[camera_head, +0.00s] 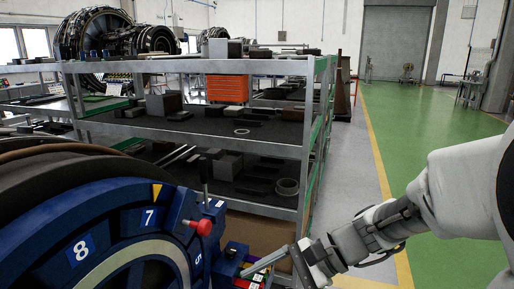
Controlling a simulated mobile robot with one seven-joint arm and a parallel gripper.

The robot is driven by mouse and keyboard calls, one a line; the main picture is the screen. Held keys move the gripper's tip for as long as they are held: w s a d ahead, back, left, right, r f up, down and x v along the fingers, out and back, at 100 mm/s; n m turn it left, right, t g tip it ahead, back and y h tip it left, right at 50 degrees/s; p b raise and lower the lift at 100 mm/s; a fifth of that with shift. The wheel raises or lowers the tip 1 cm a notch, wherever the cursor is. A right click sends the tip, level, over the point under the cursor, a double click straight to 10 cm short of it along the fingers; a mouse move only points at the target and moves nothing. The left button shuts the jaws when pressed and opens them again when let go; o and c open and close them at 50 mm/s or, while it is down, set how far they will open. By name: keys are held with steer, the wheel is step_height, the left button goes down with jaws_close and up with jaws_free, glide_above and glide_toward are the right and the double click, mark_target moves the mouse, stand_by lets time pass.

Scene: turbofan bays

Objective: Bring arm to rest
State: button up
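My arm (458,195) comes in from the right edge and reaches down and left toward the bottom centre. My gripper (290,262) is at the lower end of it, close to the right side of a blue turbofan unit. The finger area is small and partly cut off, and I cannot tell whether it is open or shut. I also cannot tell whether it touches anything. The blue unit (115,232) carries number plates 8 and 7, and a red knob (202,227) sticks out on its right.
A metal shelf rack (190,66) with boxes and rings stands behind the blue unit. Large engines (100,32) are at the back left. An orange drawer cabinet (227,88) stands behind the rack. The green floor (425,120) on the right is largely clear up to the shutter door (396,42).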

steer(key=s+d+r+n+t+h, duration=0.2)
steer(key=s+d+n+t+h, duration=0.1)
steer(key=s+d+n+h, duration=0.1)
steer(key=s+d+r+n+t+h, duration=0.2)
steer(key=s+d+r+n+h, duration=0.1)
steer(key=d+n+h, duration=0.4)
steer(key=shift+s+d+n+t, duration=0.35)
steer(key=shift+s+d, duration=0.25)
steer(key=shift+d, duration=0.5)
steer(key=shift+r, duration=0.1)
stand_by(0.8)
